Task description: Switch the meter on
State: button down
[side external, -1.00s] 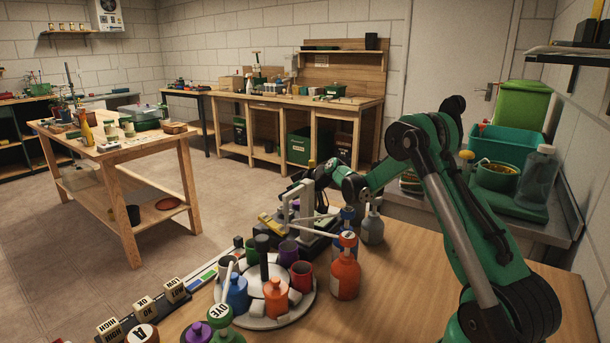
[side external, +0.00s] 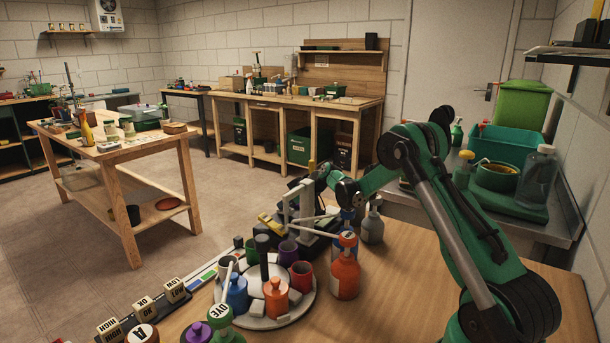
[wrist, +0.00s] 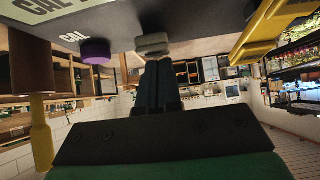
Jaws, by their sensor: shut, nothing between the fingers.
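I take this panel to be the meter. My gripper (wrist: 158,65) is shut and empty, its dark fingertips right at the grey block. Whether they touch it I cannot tell. In the side view my gripper is small, dark and partly hidden behind a grey upright frame (side external: 306,200), above dark equipment on the bench. The meter's switch cannot be made out there.
A round tray (side external: 262,322) with cups and bottles stands in front of the frame. An orange bottle (side external: 345,275) and a grey bottle (side external: 373,228) stand close by. A yellow part (wrist: 262,38) juts out at right in the wrist view.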

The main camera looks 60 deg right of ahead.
jog(key=shift+s, duration=0.15)
jog(key=shift+s+f, duration=0.15)
jog(key=shift+s, duration=0.55)
jog(key=r, duration=0.2)
jog(key=s+r, duration=0.1)
jog(key=r, duration=0.1)
jog(key=shift+r, duration=0.25)
jog(key=v, duration=0.9)
jog(key=shift+s+f, duration=0.25)
jog(key=shift+s, duration=0.2)
jog(key=shift+w+r+t, duration=0.4)
jog(key=shift+w+t, duration=0.1)
jog(key=shift+w, duration=0.15)
